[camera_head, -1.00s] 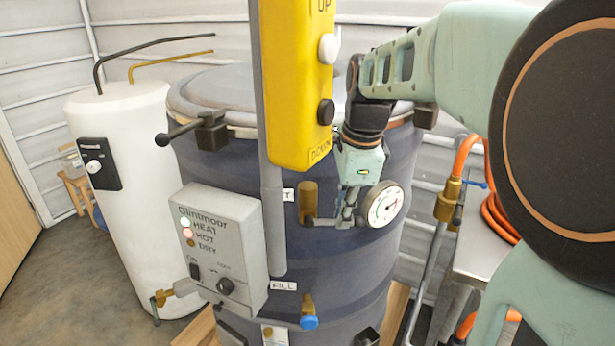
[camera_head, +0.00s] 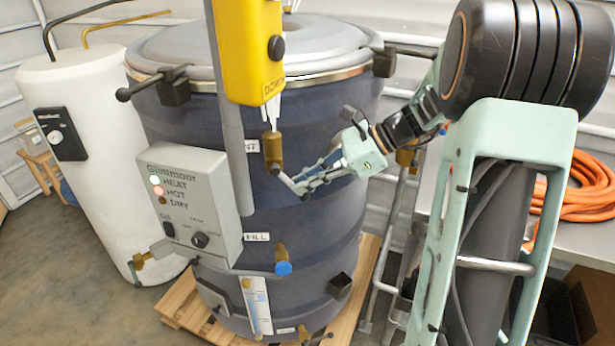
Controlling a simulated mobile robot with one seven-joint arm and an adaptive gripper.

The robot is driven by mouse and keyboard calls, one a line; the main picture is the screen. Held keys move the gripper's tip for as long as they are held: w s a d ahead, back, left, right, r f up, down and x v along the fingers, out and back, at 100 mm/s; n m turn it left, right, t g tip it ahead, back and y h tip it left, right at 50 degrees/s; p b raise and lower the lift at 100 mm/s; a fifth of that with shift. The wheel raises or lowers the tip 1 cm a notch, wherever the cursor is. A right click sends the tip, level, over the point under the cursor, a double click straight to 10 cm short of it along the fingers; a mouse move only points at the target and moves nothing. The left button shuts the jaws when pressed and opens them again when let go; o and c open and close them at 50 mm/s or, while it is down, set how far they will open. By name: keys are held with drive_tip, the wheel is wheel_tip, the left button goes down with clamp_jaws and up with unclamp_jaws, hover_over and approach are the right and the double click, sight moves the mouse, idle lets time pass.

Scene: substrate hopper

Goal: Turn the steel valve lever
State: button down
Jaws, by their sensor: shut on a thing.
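The steel valve lever (camera_head: 286,180) is a short grey bar on a brass vent valve (camera_head: 272,149) on the front of the dark blue drum (camera_head: 330,120). It slants down to the right from the valve. My gripper (camera_head: 302,186) comes in from the right and is shut on the lever's outer end. The fingers partly hide that end. White streaks show just above the brass valve. The label beside the valve is partly hidden; its letters "NT" show.
A yellow pendant (camera_head: 247,50) and a grey post hang in front of the drum. A grey control box (camera_head: 192,205) with lit lamps sits left of the lever. A blue-capped fill valve (camera_head: 283,267) is below. A white tank (camera_head: 90,130) stands left; an orange hose (camera_head: 580,190) lies right.

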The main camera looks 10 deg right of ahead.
drive_tip(key=y, duration=0.1)
drive_tip(key=a+f+y, duration=0.1)
drive_tip(key=y, duration=0.1)
drive_tip(key=f+y+b, duration=0.1)
drive_tip(key=shift+a+f+m+t, duration=0.15)
drive_tip(key=shift+a+m+t, duration=0.15)
drive_tip(key=shift+a, duration=0.05)
drive_tip(key=shift+a+f+y+b, duration=0.2)
drive_tip(key=shift+a+y, duration=0.25)
drive_tip(key=shift+y, duration=0.35)
drive_tip(key=shift+a+f+y+b, duration=0.15)
drive_tip(key=shift+a+y, duration=0.25)
drive_tip(key=shift+y, duration=0.4)
drive_tip(key=c, duration=2)
unclamp_jaws()
drive_tip(key=shift+a, duration=0.1)
drive_tip(key=v, duration=1.2)
drive_tip(key=shift+s+f, duration=0.1)
